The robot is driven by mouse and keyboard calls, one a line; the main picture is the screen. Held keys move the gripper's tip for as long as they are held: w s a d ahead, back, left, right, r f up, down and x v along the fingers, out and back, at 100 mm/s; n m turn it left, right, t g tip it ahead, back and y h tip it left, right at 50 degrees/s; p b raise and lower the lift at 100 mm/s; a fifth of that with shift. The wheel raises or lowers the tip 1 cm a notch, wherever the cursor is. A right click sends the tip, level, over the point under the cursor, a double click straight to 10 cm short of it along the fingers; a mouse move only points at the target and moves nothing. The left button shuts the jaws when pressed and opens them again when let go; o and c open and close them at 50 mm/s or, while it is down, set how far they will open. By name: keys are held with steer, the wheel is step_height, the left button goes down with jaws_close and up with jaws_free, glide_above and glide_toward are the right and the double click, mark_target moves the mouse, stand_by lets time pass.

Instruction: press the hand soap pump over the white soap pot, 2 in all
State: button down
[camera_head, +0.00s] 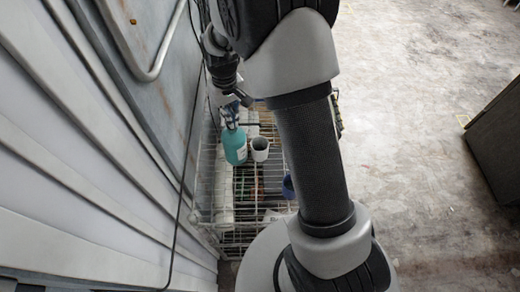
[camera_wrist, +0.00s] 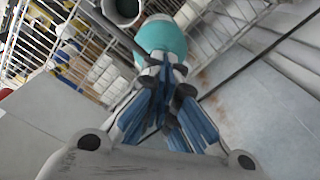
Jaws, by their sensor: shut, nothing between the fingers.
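The hand soap is a teal bottle (camera_head: 235,147) standing upright on a wire rack near the wall. It also shows in the wrist view (camera_wrist: 162,36), just beyond my fingertips. The white soap pot (camera_head: 260,149) stands close beside it on the right, and its open mouth shows at the top of the wrist view (camera_wrist: 124,9). My gripper (camera_head: 231,118) is shut and empty, pointing down right over the bottle's top. The fingers (camera_wrist: 166,68) hide most of the pump, so I cannot tell whether they touch it or whether it is pressed.
The wire rack (camera_head: 232,217) holds several packages on lower levels. A dark blue cup (camera_head: 289,187) stands nearer on the rack, partly behind my arm. The ribbed wall (camera_head: 90,170) is close on the left. Bare floor (camera_head: 420,150) lies open on the right.

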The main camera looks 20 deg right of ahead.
steer(key=shift+r+p, duration=1.2)
steer(key=shift+r, duration=0.55)
steer(key=shift+f, duration=0.2)
steer(key=shift+f+b, duration=1.25)
steer(key=shift+f, duration=0.4)
steer(key=shift+r+p, duration=1.2)
steer(key=shift+r, duration=0.6)
steer(key=shift+r, duration=0.15)
